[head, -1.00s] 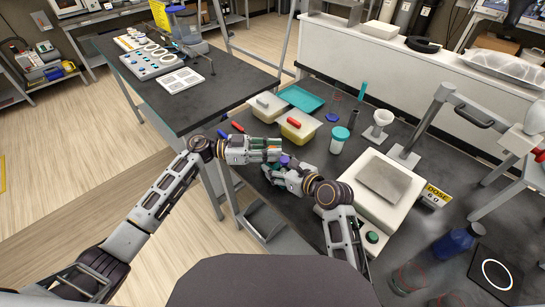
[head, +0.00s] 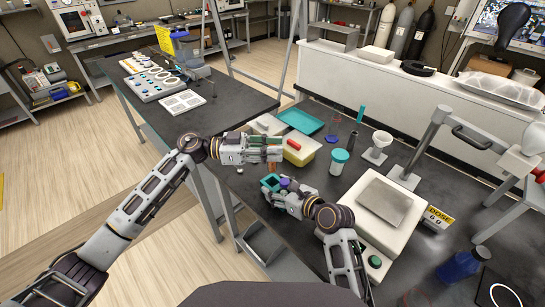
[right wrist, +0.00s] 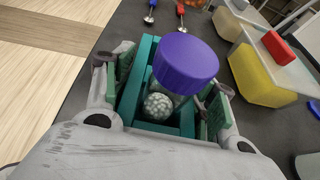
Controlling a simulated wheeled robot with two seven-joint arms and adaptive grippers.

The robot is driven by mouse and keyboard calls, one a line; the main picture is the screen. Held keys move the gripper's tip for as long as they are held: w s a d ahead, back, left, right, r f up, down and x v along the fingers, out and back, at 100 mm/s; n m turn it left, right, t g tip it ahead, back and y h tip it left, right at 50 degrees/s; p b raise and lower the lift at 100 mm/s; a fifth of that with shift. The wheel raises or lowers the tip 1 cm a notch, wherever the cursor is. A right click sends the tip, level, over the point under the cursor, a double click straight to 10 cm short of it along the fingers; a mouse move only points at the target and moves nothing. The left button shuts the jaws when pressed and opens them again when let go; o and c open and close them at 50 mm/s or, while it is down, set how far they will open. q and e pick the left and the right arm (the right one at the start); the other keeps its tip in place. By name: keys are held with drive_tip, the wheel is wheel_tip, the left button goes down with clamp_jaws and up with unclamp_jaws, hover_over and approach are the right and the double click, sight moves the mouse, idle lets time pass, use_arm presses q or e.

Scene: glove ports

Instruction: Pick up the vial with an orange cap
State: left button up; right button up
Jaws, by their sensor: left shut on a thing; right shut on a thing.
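My right gripper (head: 272,187) is shut on a vial with a purple cap (right wrist: 186,64). In the right wrist view its clear body, with pale round pellets (right wrist: 160,106), sits between the teal finger pads. The purple cap also shows in the head view (head: 285,183). My left gripper (head: 272,148) is above and beyond the right one, its fingers closed together on something. A small orange-brown object (head: 272,167) shows just below its fingers, perhaps part of a vial; its cap cannot be made out. Orange bits (right wrist: 194,3) also show at the top of the right wrist view.
Beside the left fingers stands a yellow container with a red-handled lid (head: 300,152). A teal tray (head: 301,120), a teal-lidded jar (head: 339,162), a funnel on a stand (head: 380,143) and a scale (head: 385,199) are on the dark bench. Two scoops (right wrist: 181,10) lie near the bench edge.

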use_arm(q)
drive_tip(key=shift+r, duration=0.3)
use_arm(e)
drive_tip(key=shift+f, duration=0.1)
drive_tip(key=o, duration=1.2)
drive_tip(key=shift+s+d, duration=0.1)
drive_tip(key=shift+v, duration=5.85)
use_arm(q)
drive_tip(key=shift+f, duration=0.1)
use_arm(e)
drive_tip(key=shift+a, duration=0.2)
